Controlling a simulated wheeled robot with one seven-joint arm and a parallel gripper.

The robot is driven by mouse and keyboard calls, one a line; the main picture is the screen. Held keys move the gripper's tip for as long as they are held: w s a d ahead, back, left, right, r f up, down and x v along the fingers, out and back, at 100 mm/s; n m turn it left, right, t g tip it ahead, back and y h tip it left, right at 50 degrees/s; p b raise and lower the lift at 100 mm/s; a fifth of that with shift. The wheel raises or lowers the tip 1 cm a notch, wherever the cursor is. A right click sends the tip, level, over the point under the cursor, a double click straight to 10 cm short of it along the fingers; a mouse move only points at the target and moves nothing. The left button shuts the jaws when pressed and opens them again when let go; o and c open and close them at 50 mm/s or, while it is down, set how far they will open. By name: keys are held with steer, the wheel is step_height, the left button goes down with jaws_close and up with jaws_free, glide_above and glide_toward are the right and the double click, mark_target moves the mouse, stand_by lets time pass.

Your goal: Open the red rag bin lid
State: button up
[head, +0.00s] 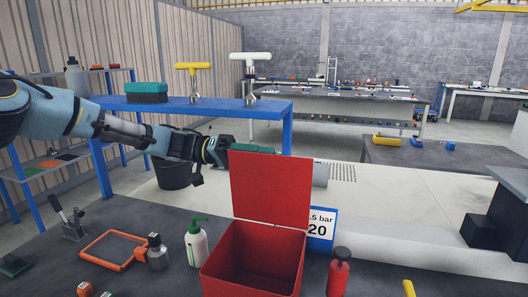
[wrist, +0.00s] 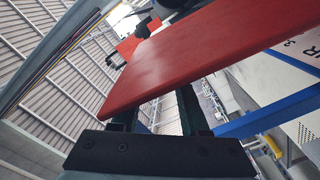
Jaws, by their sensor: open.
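The red rag bin (head: 250,262) stands on the dark bench in the head view. Its lid (head: 270,187) is raised and stands almost upright at the back of the bin, so the bin's inside shows. In the wrist view the lid (wrist: 190,50) is a broad red panel crossing above the fingers. My gripper (wrist: 155,110) is open, with its two fingers reaching up to the lid's edge. Whether they touch the lid I cannot tell.
A white bottle with a green top (head: 196,242) stands left of the bin, and a red bottle (head: 339,272) stands right of it. A sign (head: 320,232) is behind the bin.

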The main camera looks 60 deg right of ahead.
steer(key=shift+s, duration=0.1)
steer(key=c, duration=0.7)
steer(key=shift+f, duration=0.1)
jaws_close()
